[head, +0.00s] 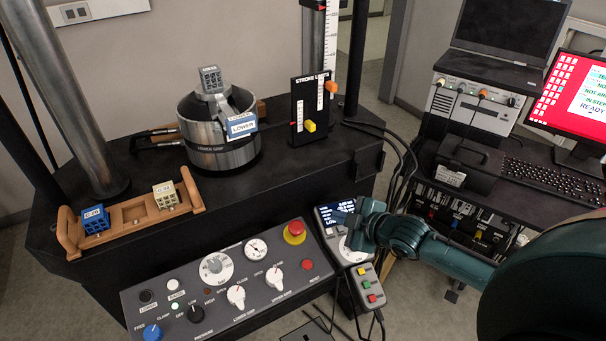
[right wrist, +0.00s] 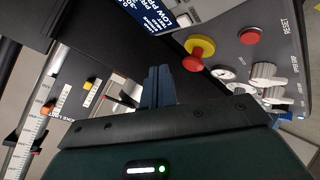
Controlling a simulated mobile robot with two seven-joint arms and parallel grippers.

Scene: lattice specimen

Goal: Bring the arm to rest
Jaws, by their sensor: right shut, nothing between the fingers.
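My right arm (head: 455,258) reaches in from the right in the head view. My right gripper (head: 358,226) is over the handset with the small display (head: 333,215), just right of the control panel (head: 190,262). Its fingers are shut together with nothing between them, as the right wrist view also shows (right wrist: 158,82). The gripper hides part of the handset. I cannot tell whether it touches it. My left gripper is not in view.
A red emergency button (head: 295,231) stands on the panel near the gripper; it also shows in the wrist view (right wrist: 198,52). A wooden tray (head: 130,222) holds lattice cubes. The keyboard (head: 555,180) and dark cables (head: 408,160) lie to the right.

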